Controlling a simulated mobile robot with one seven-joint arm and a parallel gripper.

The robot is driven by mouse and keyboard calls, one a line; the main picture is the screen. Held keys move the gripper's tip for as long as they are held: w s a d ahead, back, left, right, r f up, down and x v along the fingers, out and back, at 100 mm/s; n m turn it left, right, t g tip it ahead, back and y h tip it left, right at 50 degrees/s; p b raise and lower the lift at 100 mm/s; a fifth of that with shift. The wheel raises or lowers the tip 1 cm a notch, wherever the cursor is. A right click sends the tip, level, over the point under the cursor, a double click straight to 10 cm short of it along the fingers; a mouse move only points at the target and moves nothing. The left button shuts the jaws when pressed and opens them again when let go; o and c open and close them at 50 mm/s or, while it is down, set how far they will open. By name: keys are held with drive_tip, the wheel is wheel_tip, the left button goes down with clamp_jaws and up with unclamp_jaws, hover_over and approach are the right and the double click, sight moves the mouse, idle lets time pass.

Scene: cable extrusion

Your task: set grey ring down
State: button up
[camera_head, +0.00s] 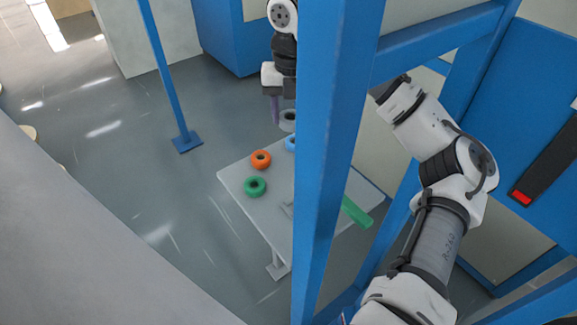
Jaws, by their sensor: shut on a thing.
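The grey ring (288,121) is at my gripper (281,112), just left of the blue post, above the far edge of a small grey table (250,205). My gripper points down, with one purple finger showing on the ring's left side. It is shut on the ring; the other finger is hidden. The ring looks raised above the table, but the gap is hard to judge. An orange ring (261,160) and a green ring (255,186) lie on the table. A light blue ring (290,144) is partly hidden by the post.
A thick blue post (331,160) cuts across the view and hides the table's middle. A green bar (356,212) sticks out at the table's right. A thin blue post (165,75) stands on the floor at left. The table's near left part is clear.

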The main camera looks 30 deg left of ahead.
sight(291, 180)
wheel_tip(291, 180, down, 18)
drive_tip(key=shift+f+p, duration=0.1)
drive_tip(key=shift+p, duration=0.2)
drive_tip(key=shift+f, duration=0.2)
drive_tip(key=o, duration=1.1)
drive_tip(key=shift+c, duration=0.2)
wheel_tip(291, 180, up, 12)
drive_tip(key=shift+r+b, duration=0.25)
drive_tip(key=shift+b, duration=0.2)
